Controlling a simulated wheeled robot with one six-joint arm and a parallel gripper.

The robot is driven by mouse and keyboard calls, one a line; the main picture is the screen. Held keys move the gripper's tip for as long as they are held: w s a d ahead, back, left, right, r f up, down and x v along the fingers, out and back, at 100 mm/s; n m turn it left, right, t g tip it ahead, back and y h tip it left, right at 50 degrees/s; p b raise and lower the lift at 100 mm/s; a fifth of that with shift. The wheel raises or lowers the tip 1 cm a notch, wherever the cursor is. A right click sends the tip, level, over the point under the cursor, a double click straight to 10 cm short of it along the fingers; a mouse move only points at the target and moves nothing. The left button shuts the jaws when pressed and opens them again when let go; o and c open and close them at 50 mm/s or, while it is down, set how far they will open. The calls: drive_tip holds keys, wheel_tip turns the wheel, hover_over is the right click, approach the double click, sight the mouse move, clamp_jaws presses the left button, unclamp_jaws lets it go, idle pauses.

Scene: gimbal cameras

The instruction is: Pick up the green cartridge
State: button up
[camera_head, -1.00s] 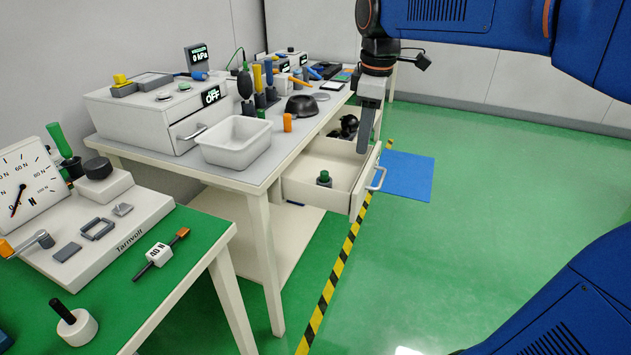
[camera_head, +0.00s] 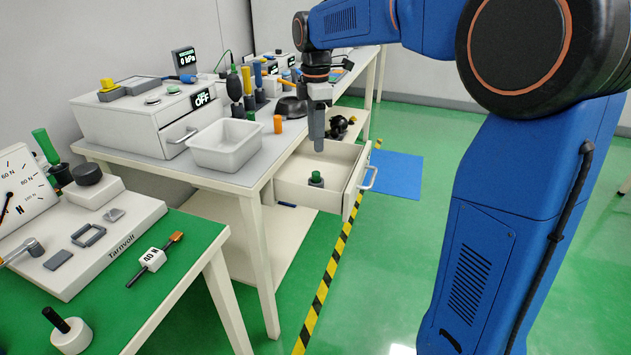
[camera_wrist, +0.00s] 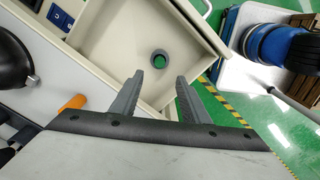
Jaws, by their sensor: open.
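The green cartridge (camera_head: 316,176) stands upright in the open drawer (camera_head: 292,187), with a green top and a dark grey lower part. In the wrist view the cartridge (camera_wrist: 159,60) is seen from above as a green disc in a grey ring, ahead of the fingertips. My gripper (camera_head: 318,146) hangs above the drawer, over the cartridge and apart from it. In the wrist view my gripper (camera_wrist: 160,80) is open, with two grey fingers apart and nothing between them.
The drawer's front wall and handle (camera_head: 369,178) stick out over the floor.

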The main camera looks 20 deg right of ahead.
sight(316, 173)
wheel_tip(316, 173, down, 11)
clamp_jaws()
idle(0.7)
